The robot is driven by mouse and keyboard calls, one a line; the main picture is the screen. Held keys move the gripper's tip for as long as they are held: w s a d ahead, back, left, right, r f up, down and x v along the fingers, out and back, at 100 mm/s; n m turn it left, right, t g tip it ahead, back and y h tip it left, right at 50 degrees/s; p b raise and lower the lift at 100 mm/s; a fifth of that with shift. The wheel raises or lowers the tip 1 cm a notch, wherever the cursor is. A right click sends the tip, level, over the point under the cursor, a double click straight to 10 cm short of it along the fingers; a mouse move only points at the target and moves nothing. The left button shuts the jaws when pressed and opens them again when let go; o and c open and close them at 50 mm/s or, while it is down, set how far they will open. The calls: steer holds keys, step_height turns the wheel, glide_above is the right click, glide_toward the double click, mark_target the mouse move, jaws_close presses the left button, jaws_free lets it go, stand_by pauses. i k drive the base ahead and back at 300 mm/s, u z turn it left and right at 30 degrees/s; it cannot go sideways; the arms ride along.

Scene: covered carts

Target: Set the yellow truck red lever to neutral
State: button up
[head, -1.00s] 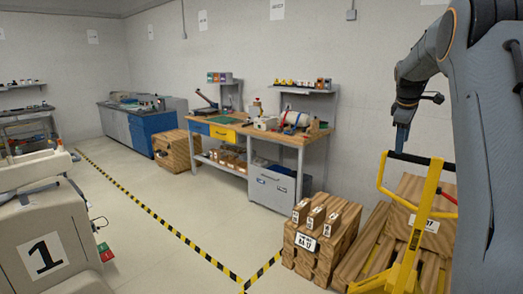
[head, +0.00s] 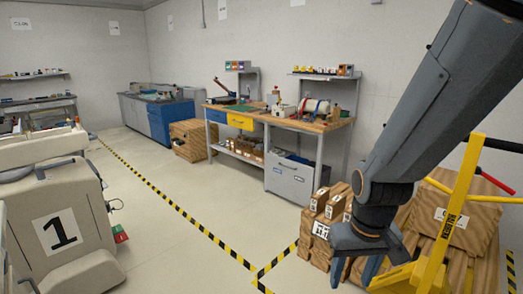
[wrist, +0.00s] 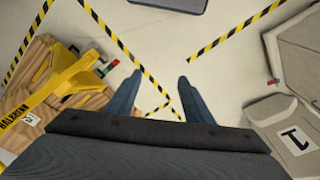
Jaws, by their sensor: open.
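The yellow truck (head: 448,225) stands at the right in the head view, with a tall yellow frame and a black handle bar. A red lever (head: 496,181) sticks out from its upright, below the handle. In the wrist view the truck (wrist: 62,78) lies to the left, with small red and green parts (wrist: 106,67) at its side; I cannot tell whether the red one is the lever. My gripper (wrist: 160,76) is open and empty, with floor between its fingers. In the head view it (head: 356,272) points down, left of the truck's upright and apart from the lever.
A beige machine marked 1 (head: 58,232) stands at the left. A workbench (head: 270,122) is against the back wall. The floor between, with yellow-black tape, is clear.

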mark_target(497, 183)
steer(key=z, duration=1.45)
steer(key=k, duration=0.5)
steer(key=i, duration=0.9)
steer(key=z, duration=0.55)
